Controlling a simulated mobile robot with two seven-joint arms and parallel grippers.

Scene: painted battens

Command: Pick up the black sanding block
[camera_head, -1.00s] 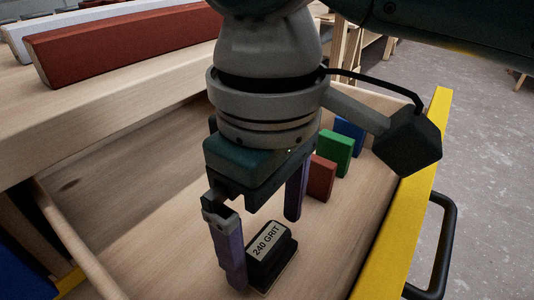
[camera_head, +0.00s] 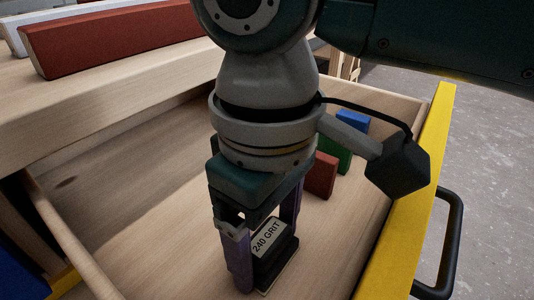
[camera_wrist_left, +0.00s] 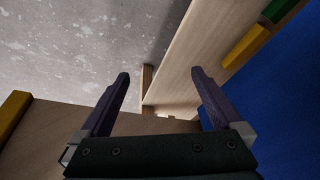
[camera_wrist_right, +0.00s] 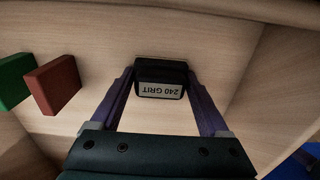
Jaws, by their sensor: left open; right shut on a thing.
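The black sanding block (camera_head: 274,258) has a pale label reading "240 GRIT" and is in the open wooden drawer. It also shows in the right wrist view (camera_wrist_right: 161,75), between the fingertips. My right gripper (camera_head: 268,262) reaches down into the drawer and is shut on the block, one finger on each side. I cannot tell whether the block is clear of the drawer floor. My left gripper (camera_wrist_left: 160,85) shows only in its own wrist view, open and empty.
Red (camera_head: 320,175), green (camera_head: 337,155) and blue (camera_head: 352,120) blocks stand in a row in the drawer beyond the gripper. The drawer has a yellow front (camera_head: 414,200) with a black handle (camera_head: 449,245). Long red (camera_head: 120,40) and white battens lie on the bench top.

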